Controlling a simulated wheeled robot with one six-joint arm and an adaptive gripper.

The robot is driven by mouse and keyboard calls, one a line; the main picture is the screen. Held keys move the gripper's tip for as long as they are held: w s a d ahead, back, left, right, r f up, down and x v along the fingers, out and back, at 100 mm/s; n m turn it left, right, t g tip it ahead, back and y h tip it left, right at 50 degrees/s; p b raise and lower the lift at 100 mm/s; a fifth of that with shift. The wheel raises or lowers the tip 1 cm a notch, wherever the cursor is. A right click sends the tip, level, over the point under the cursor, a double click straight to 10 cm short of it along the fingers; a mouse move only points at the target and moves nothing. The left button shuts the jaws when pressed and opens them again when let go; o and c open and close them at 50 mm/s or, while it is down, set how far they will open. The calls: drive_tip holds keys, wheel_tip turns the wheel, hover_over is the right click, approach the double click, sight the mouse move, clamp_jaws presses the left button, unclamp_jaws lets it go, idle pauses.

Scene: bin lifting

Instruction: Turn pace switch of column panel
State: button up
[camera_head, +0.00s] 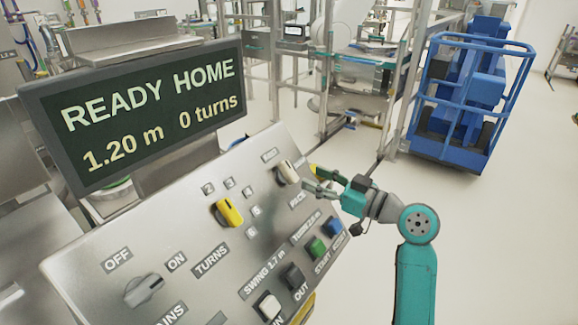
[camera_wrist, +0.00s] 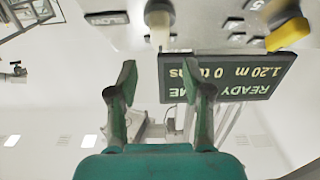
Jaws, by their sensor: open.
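The pace switch is a cream knob (camera_head: 287,173) at the upper right of the tilted metal column panel (camera_head: 175,235), above the label PACE. It also shows at the top middle of the wrist view as a cream knob (camera_wrist: 158,24). My gripper (camera_head: 310,180) is just right of the knob, with its fingers pointing towards it. In the wrist view my gripper (camera_wrist: 160,85) is open and empty. The knob lies ahead of the gap between the fingers, apart from them. Whether a finger touches it in the head view is hard to tell.
A yellow turns knob (camera_head: 229,212), a grey off/on knob (camera_head: 144,290) and green (camera_head: 316,248), blue, black and white buttons share the panel. A display (camera_head: 140,115) above reads READY HOME, 1.20 m, 0 turns. A blue caged lift (camera_head: 470,90) stands behind right. Floor on the right is clear.

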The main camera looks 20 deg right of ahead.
sight(290, 168)
drive_tip(key=x, duration=0.8)
drive_tip(key=shift+w+a, duration=0.15)
clamp_jaws()
